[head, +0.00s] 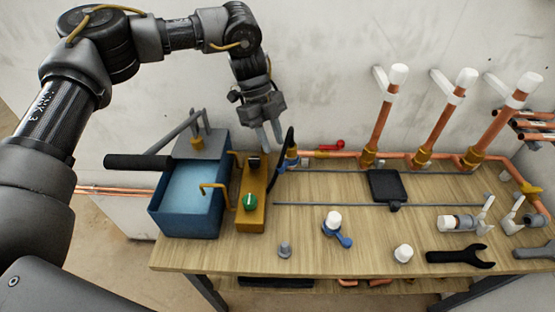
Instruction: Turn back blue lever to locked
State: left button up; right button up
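My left gripper (270,136) hangs at the back of the bench with its fingers pointing down. Its two fingers look a little apart, and I see nothing between them. Just right of and below the fingertips is a small blue part (291,158) at the left end of the copper pipe, partly hidden by a black curved piece. A valve with a white cap (333,217) and a blue lever (343,239) lies on the bench's middle front, apart from the gripper. I cannot tell which blue part is the lever meant. My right gripper is out of view.
A blue tank (183,220) and a yellow box with a green knob (250,203) stand at the left. A red-handled valve (335,145) and upright copper pipes (380,125) line the back. A black wrench (460,256) lies front right. The wooden bench (310,255) has bare patches.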

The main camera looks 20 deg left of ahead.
aim_at(280, 166)
pick_arm(q)
jog(key=p+x, duration=0.1)
jog(key=x, duration=0.6)
jog(key=shift+f, duration=0.15)
jog(key=shift+c, duration=0.4)
grip_shut()
